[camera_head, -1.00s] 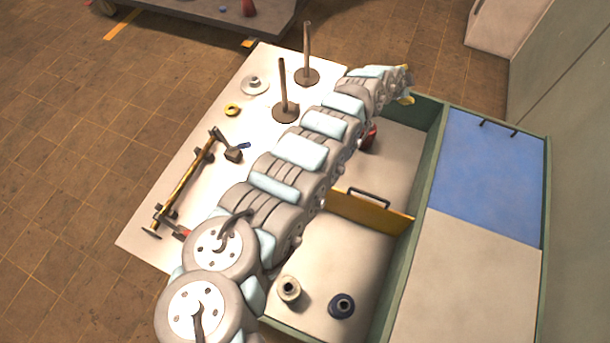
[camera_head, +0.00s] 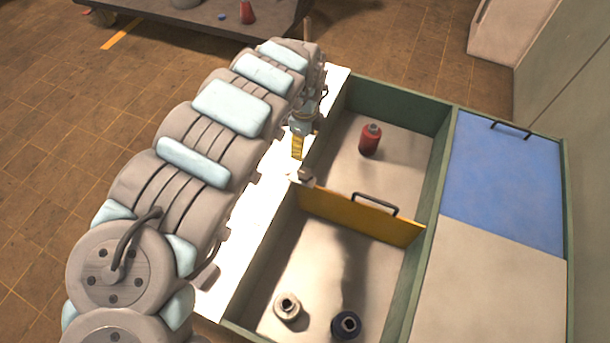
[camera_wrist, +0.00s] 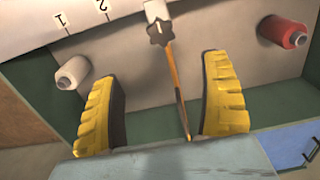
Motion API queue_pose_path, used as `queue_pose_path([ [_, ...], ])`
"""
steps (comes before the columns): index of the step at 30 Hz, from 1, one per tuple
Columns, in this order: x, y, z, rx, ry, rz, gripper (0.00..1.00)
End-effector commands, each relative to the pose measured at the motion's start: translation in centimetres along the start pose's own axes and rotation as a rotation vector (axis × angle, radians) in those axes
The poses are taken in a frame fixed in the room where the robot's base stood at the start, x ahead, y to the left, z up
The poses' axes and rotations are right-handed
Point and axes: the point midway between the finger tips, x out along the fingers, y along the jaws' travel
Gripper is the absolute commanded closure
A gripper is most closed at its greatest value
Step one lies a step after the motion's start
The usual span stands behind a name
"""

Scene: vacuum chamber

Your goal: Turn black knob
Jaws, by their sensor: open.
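In the head view the small block (camera_head: 305,175) shows at the left end of that divider; the knob's shape is hard to make out there. My gripper (camera_wrist: 162,72) is open, with its yellow fingers apart and nothing between them touching. The knob lies beyond the fingertips, roughly centred between them. In the head view my gripper (camera_head: 297,147) hangs just above the block, partly hidden by my arm.
A green-walled box (camera_head: 398,100) has two open compartments. A red spool (camera_head: 370,140) stands in the far one; a white spool (camera_head: 288,306) and a dark blue spool (camera_head: 345,325) stand in the near one. A blue lid panel (camera_head: 502,180) lies right. The divider has a black handle (camera_head: 374,203).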

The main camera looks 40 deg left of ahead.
Motion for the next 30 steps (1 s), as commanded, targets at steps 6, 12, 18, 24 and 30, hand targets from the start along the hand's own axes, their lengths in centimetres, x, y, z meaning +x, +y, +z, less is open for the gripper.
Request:
queue_pose_path([
  [6, 3.5, 0.0, -0.2, 0.001, 0.002, 0.001, 0.21],
  [12, 7.2, 0.0, -0.3, 0.000, 0.004, 0.001, 0.21],
  [18, 10.6, -0.1, -0.2, -0.001, 0.004, -0.002, 0.21],
  [24, 13.8, -0.2, -0.2, 0.000, 0.002, -0.005, 0.21],
  [30, 16.0, -0.1, -0.2, -0.002, 0.003, -0.003, 0.21],
])
